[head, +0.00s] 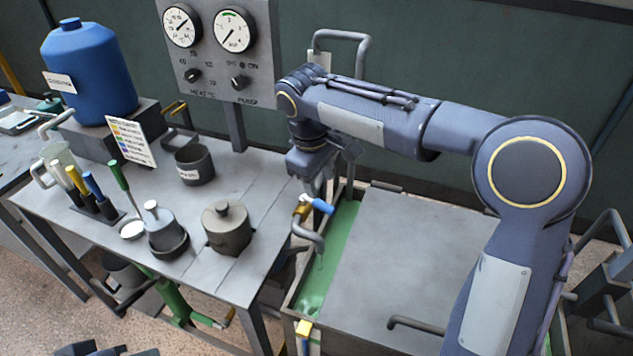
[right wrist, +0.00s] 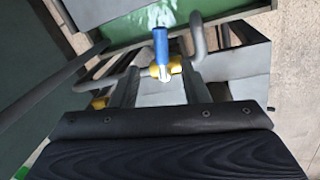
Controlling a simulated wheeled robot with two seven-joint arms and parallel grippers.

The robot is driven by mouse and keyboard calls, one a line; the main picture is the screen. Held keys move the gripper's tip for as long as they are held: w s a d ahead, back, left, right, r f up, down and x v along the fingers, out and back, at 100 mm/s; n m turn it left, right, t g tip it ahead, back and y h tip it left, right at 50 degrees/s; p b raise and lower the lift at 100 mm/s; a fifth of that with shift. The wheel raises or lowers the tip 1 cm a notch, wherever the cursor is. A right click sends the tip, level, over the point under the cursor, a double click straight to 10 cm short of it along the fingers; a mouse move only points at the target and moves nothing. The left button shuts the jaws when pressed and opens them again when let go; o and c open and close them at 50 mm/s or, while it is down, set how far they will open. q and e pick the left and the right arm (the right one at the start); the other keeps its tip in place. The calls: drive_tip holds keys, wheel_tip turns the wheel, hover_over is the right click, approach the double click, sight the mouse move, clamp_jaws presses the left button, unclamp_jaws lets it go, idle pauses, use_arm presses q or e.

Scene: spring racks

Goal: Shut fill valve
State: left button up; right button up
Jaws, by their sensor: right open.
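The fill valve has a blue lever (head: 318,206) and a brass body (head: 302,210) on a grey pipe with a bent spout (head: 312,242). The spout hangs over the left end of the green tank (head: 343,222), where a pale, rippled patch and a faint stream show. My right gripper (head: 322,184) is open and points down just above the valve. In the right wrist view its two fingers (right wrist: 160,88) stand apart on either side of the brass body (right wrist: 158,71). The blue lever (right wrist: 160,45) extends beyond the fingertips towards the tank. Contact cannot be told.
A flat grey cover (head: 400,250) lies over most of the tank. The workbench (head: 262,236) at left holds a lidded dark pot (head: 227,228), a dark cup (head: 194,165) and a blue jug (head: 88,70). A gauge panel (head: 215,75) stands behind. The bench's right edge is near the valve.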

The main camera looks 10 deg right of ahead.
sight(324, 204)
drive_tip(key=f, duration=0.5)
drive_tip(key=d+f, duration=0.1)
drive_tip(key=f, duration=0.1)
drive_tip(key=shift+w+f, duration=0.2)
drive_tip(key=shift+w, duration=0.15)
clamp_jaws()
